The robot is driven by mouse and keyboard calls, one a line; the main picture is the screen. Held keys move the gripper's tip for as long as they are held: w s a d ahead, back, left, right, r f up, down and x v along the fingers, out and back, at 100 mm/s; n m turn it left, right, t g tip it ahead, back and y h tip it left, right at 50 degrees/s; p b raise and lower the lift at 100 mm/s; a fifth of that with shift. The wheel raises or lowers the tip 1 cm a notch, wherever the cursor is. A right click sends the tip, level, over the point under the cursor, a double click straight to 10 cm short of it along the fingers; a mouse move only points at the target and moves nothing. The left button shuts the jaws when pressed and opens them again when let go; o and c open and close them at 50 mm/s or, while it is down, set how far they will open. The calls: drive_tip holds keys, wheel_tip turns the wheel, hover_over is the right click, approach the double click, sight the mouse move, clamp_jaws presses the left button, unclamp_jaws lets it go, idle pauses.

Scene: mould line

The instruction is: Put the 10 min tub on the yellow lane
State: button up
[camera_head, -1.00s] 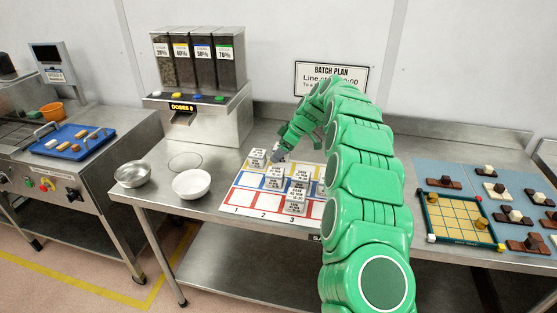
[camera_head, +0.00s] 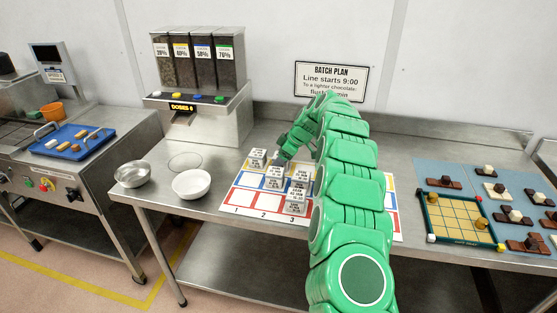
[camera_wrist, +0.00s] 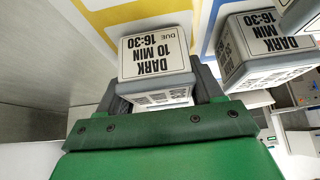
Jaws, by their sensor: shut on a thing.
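A white tub (camera_wrist: 155,55) labelled "DARK 10 MIN DUE 16:30" is between the two fingers of my gripper (camera_wrist: 160,84) in the wrist view, label upright to the camera's upside-down view. The gripper is shut on it. Yellow lane markings (camera_wrist: 112,14) show right beside it; whether the tub touches the board I cannot tell. In the head view my gripper (camera_head: 284,156) is over the back of the lane board (camera_head: 246,197), by the yellow lane. Which tub there is the held one is unclear.
A second tub marked "DARK 10 MIN 16:30" (camera_wrist: 262,48) stands close right in the wrist view. Several tubs, such as one at the front (camera_head: 296,203), stand on the board. A white bowl (camera_head: 191,184) and the dose dispenser (camera_head: 200,80) are left; a yellow grid tray (camera_head: 460,218) is right.

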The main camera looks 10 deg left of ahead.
drive_tip(key=shift+f, duration=0.1)
drive_tip(key=o, duration=1.1)
drive_tip(key=v, duration=1.2)
